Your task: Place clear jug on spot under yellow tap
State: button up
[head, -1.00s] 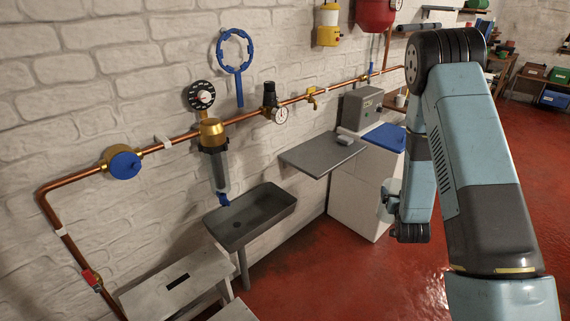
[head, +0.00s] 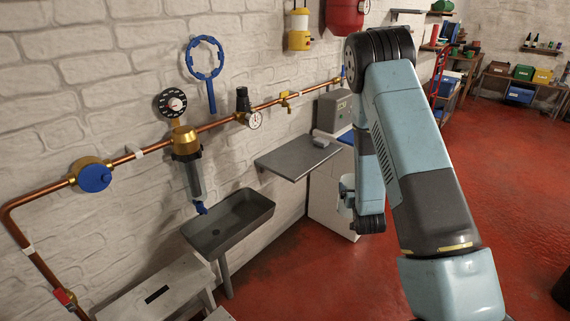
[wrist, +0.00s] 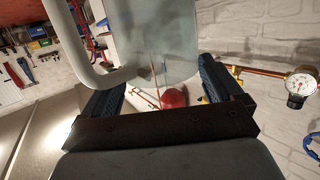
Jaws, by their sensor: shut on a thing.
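The clear jug (wrist: 155,35) fills the top middle of the wrist view, with its pale curved handle (wrist: 75,55) at the left. My gripper (wrist: 165,82) is shut on the jug, one dark finger on each side. In the head view the jug (head: 346,186) is a small pale patch at the left edge of my arm, which hides most of it and the gripper. The yellow tap (head: 287,100) sits on the copper pipe along the wall, left of the jug. A grey shelf (head: 290,160) lies below the tap. I cannot make out a marked spot on it.
A small grey-white object (head: 325,138) lies at the shelf's back right, beside a grey box (head: 335,108). A dark sink (head: 230,228) stands left of the shelf under a filter (head: 190,165). A grey bench (head: 165,290) is at the lower left.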

aim_at(293, 164)
jog(key=u, duration=0.05)
jog(key=i, duration=0.95)
jog(key=z, duration=0.15)
